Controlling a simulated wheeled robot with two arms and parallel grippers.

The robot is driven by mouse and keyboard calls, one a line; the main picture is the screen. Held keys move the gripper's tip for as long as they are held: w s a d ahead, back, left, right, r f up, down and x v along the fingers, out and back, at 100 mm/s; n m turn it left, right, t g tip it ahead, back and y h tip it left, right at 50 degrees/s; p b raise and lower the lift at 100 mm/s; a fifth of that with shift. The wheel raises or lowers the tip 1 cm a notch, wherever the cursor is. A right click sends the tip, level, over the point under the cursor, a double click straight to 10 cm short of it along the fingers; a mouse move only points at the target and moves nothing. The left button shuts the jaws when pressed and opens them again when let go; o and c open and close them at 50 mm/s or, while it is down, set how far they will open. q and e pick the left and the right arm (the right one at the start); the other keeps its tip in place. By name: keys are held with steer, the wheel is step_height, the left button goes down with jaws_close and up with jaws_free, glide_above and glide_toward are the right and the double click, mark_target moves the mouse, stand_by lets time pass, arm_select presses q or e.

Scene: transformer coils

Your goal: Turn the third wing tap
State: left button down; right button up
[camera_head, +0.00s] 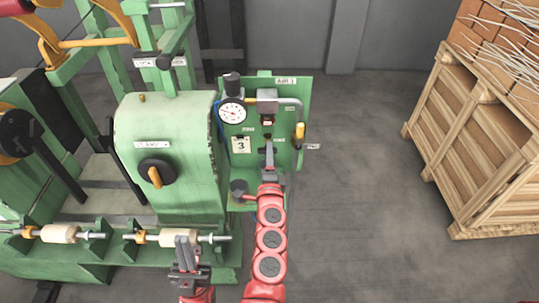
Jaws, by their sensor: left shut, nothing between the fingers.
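A green upright panel (296,90) carries a round gauge (232,111), a card with a 3 (240,145), pipework and a yellow-orange handle (299,131) at its right side. I cannot tell which fitting is the third wing tap. My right gripper (269,148) is in front of the panel's middle, below a metal fitting (267,97). Its fingers overlap the fittings behind, so contact and jaw opening are unclear. My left gripper (182,245) is shut and empty, low in the view, in front of a pale spool on a shaft.
A green machine with a black and orange knob (155,174) stands left of the panel. Pale spools (60,234) sit on shafts along its front. A wooden crate (470,150) stands at the right. The grey floor (365,200) between panel and crate is clear.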

steer(key=shift+s, duration=0.1)
steer(key=s+p, duration=0.1)
steer(key=s, duration=1.6)
steer(key=shift+s, duration=0.1)
